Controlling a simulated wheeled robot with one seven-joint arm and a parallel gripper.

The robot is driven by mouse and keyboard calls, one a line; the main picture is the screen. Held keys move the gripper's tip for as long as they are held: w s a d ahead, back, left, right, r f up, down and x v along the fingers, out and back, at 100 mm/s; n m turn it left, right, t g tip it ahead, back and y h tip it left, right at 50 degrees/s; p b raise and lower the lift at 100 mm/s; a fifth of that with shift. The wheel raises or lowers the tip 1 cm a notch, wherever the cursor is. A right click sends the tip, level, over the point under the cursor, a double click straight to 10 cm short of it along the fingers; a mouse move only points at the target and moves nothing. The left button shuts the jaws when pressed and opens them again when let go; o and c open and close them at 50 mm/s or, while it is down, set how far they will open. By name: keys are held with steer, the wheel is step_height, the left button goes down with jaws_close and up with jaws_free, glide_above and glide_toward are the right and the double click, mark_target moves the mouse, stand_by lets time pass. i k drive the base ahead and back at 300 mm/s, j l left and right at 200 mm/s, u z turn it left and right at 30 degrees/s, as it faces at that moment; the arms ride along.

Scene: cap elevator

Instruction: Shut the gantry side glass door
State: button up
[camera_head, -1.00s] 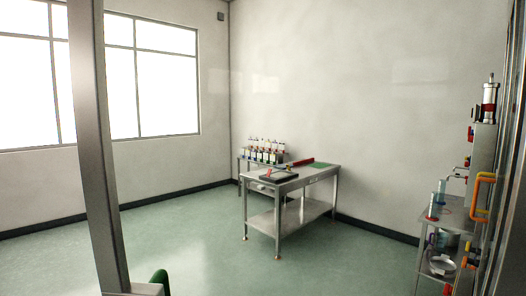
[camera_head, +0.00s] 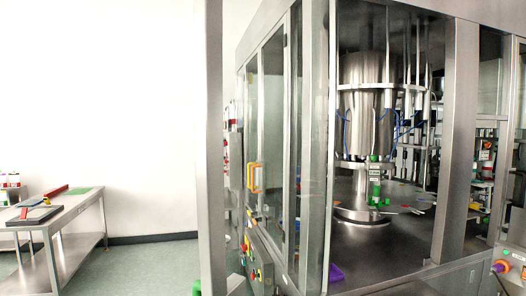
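A large steel-framed machine cabinet (camera_head: 455,140) fills the right half. On its left face, glass panels (camera_head: 272,100) are seen at a steep angle, and an orange handle (camera_head: 254,178) stands out from that face. A narrow glass panel (camera_head: 314,130) is seen almost edge-on at the near corner. To its right, the front bay shows a steel drum (camera_head: 366,115) and a green part (camera_head: 376,185) inside. I cannot tell for certain which panel is the gantry side door or how far it stands open. My gripper is not in view.
A grey post (camera_head: 211,150) rises in front of the cabinet's left side. A control panel (camera_head: 258,265) with coloured buttons sits below the handle. A steel table (camera_head: 75,225) stands at the left. Green floor (camera_head: 150,268) between table and post is clear.

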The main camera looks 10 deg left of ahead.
mark_target(208, 22)
steer(key=j+z, duration=0.1)
steer(key=j, duration=0.3)
steer(key=k+j+z, duration=0.1)
steer(key=j, duration=0.3)
steer(key=k+j+z, duration=0.1)
steer(key=j, duration=0.3)
steer(key=k+j+z, duration=0.1)
steer(key=j, duration=0.3)
steer(key=k+j+z, duration=0.1)
steer(key=j, duration=0.25)
steer(key=j+z, duration=0.1)
steer(key=j, duration=0.7)
steer(key=k+j+u, duration=0.1)
steer(key=j, duration=0.2)
steer(key=k+j, duration=0.25)
steer(key=k+j+u, duration=0.15)
steer(key=j, duration=0.15)
